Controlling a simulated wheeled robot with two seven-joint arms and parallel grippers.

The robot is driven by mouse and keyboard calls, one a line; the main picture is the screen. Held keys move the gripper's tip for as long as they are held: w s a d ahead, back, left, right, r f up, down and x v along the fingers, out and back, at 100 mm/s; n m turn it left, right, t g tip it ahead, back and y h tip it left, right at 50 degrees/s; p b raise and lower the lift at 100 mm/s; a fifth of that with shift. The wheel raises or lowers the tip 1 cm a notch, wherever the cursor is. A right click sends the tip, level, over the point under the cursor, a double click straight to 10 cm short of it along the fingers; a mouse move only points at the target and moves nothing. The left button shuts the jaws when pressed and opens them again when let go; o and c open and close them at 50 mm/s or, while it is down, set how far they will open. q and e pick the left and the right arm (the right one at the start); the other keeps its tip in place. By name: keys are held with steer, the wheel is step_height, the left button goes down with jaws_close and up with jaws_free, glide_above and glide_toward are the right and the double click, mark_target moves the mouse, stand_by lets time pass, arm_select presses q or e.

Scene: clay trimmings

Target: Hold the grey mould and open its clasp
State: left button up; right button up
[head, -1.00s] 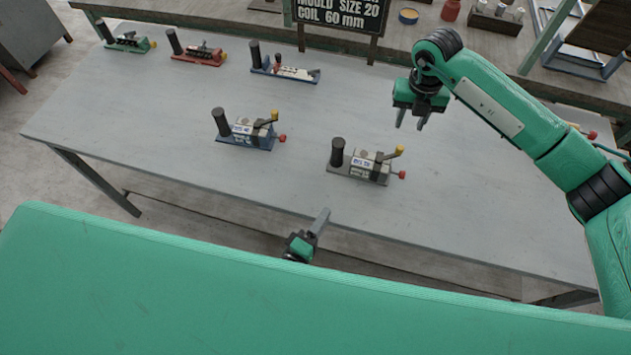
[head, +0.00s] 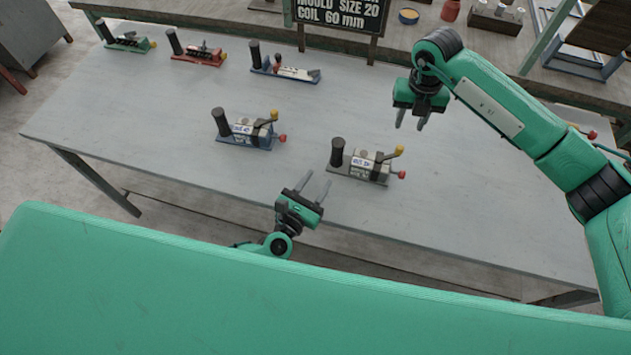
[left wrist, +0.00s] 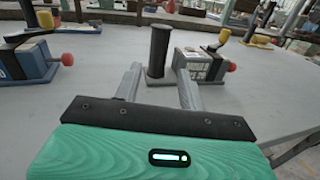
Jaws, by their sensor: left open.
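The grey mould (head: 358,164) stands on the front part of the table, right of the blue one. It has an upright black handle (head: 337,152) at its left end, a lever with a yellow knob (head: 399,150) and a red knob at its right end. My left gripper (head: 314,186) is open and empty, short of the grey mould on its near left side. In the left wrist view the black handle (left wrist: 158,50) stands beyond and between the open fingers (left wrist: 158,84), apart from them. My right gripper (head: 413,118) is open and empty above the table, behind the grey mould.
A blue mould (head: 245,132) stands left of the grey one. A green mould (head: 128,42), a red mould (head: 198,54) and another blue-based mould (head: 285,71) line the back. A sign (head: 340,14) stands behind them. The table's (head: 150,130) left front is clear.

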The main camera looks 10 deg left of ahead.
mark_target(341, 145)
arm_select(q)
steer(key=shift+w+r+n, duration=0.1)
steer(key=shift+w+n, duration=0.2)
steer(key=shift+w, duration=0.1)
steer(key=x, duration=1.3)
steer(key=shift+d, duration=0.1)
steer(key=shift+c, duration=0.4)
